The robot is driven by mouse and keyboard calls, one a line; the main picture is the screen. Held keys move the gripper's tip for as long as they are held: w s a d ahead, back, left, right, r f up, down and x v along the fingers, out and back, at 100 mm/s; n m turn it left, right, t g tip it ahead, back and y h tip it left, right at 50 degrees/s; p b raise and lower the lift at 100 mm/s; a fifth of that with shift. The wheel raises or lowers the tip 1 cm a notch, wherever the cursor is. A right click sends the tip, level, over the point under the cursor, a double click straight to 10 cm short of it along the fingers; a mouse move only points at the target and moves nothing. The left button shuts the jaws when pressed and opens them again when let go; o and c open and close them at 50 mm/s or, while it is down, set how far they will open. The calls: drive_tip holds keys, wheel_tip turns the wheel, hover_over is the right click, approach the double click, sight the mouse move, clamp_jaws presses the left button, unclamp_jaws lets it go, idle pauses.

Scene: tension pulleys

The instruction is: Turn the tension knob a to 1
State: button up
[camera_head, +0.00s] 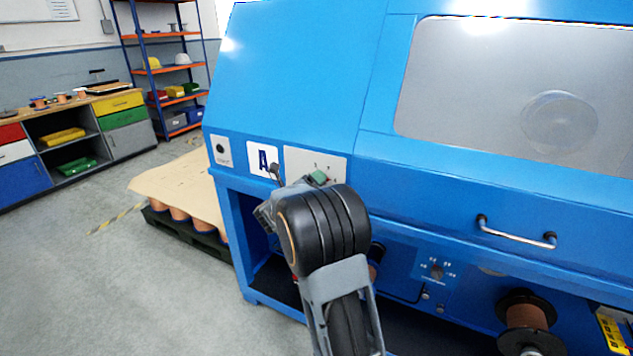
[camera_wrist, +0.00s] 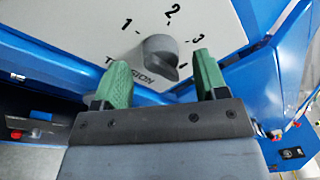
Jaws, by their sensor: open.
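The tension knob a (camera_wrist: 158,50) is a grey round knob with a raised grip on a light plate (camera_wrist: 92,38) in the wrist view. The plate is marked 1, 2 and 3 around the knob and carries the word TENSION, partly covered by a finger. I cannot tell exactly where the knob points. My gripper (camera_wrist: 161,62) is open, with one green finger on each side of the knob; contact is not clear.
The blue machine (camera_head: 300,70) fills the right side, with a window (camera_head: 480,90) and a protruding handle (camera_head: 515,236). A lower dial (camera_head: 437,271) and a spool (camera_head: 527,315) sit below. A pallet (camera_head: 190,228) stands to the left. Grey floor (camera_head: 100,280) is clear nearer.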

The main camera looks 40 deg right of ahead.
drive_tip(key=shift+x, duration=0.9)
drive_tip(key=shift+c, duration=0.2)
drive_tip(key=c, duration=0.9)
